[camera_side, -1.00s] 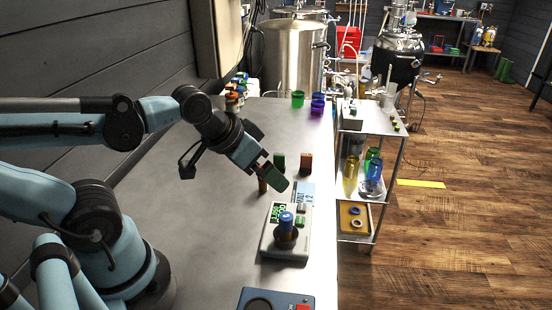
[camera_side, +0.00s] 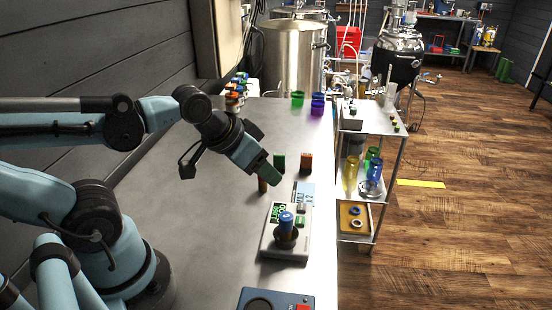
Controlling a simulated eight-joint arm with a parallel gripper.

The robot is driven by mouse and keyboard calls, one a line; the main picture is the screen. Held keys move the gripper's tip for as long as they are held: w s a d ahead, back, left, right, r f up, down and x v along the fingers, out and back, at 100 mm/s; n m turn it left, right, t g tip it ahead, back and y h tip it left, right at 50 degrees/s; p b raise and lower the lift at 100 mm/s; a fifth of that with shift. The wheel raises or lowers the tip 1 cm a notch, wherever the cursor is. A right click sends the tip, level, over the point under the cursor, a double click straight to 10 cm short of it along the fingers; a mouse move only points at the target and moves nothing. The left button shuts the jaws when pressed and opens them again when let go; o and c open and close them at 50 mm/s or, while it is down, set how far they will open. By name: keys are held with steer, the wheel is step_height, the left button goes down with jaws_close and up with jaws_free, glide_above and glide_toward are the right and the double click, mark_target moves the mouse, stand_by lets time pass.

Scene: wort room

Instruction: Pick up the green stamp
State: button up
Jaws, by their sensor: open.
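The green stamp (camera_side: 279,162) appears to be the small upright green block on the steel bench, just beyond the end of my gripper. My gripper (camera_side: 269,175) is over the bench, tilted down to the right, with a green-looking end. It is open, and I see nothing held in it. In the picture the gripper's tip is just left of and below the green block; whether they touch cannot be told. An orange-brown upright piece (camera_side: 263,186) shows directly under the gripper, partly hidden by it. Another orange-brown block (camera_side: 305,162) stands to the right of the green one.
A scale (camera_side: 269,242) bearing a blue-topped piece (camera_side: 286,220) is nearer, with a label card (camera_side: 304,192) behind it. A dark blue device (camera_side: 250,297) is at the front. Green (camera_side: 297,99) and purple (camera_side: 317,106) cups stand far back. The bench's left middle is clear.

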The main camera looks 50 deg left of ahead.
steer(key=w+a+r+m+g, duration=0.35)
steer(key=w+a, duration=0.25)
steer(key=w, duration=0.2)
steer(key=m+g, duration=0.4)
steer(key=m, duration=0.2)
glide_above(279, 154)
steer(key=shift+n+t, duration=0.25)
step_height(279, 154, down, 6)
steer(key=shift+d+r, duration=0.1)
steer(key=shift+r, duration=0.1)
step_height(279, 154, down, 11)
steer(key=shift+f, duration=0.1)
jaws_close()
